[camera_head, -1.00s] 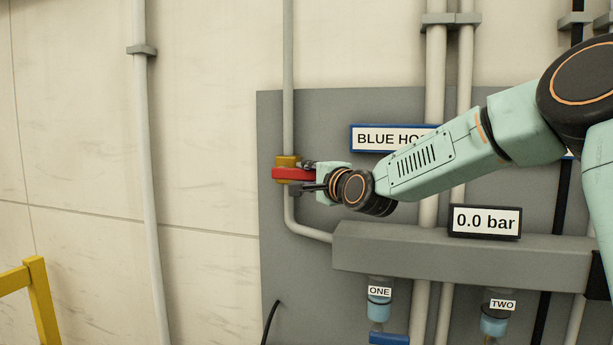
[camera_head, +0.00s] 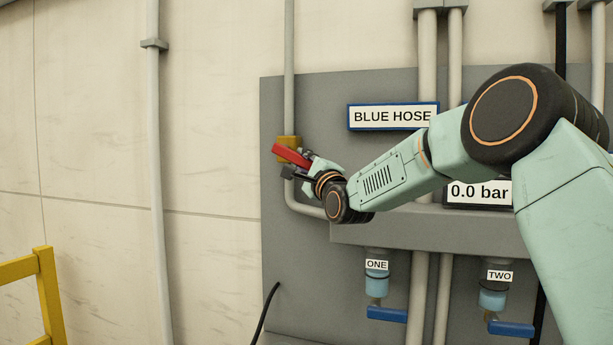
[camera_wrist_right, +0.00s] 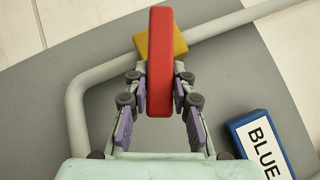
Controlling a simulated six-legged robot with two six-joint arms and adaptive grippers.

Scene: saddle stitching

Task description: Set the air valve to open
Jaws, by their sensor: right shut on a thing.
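The air valve has a brass-yellow body (camera_head: 288,142) on the grey vertical pipe at the left of the panel. Its red lever (camera_head: 292,156) is tilted, sloping down to the right toward my gripper. My right gripper (camera_head: 298,170) is shut on the red lever. In the right wrist view the red lever (camera_wrist_right: 160,62) stands between the two fingers, with the yellow body (camera_wrist_right: 175,42) behind it. The gauge (camera_head: 480,192) reads 0.0 bar and is partly covered by my arm. My left gripper is not in view.
A BLUE HOSE sign (camera_head: 393,116) is above my right forearm. Outlets ONE (camera_head: 377,280) and TWO (camera_head: 495,290) with blue handles hang below the grey manifold (camera_head: 400,233). A yellow rail (camera_head: 48,295) stands at the lower left. The wall left of the panel is clear apart from a pipe (camera_head: 156,180).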

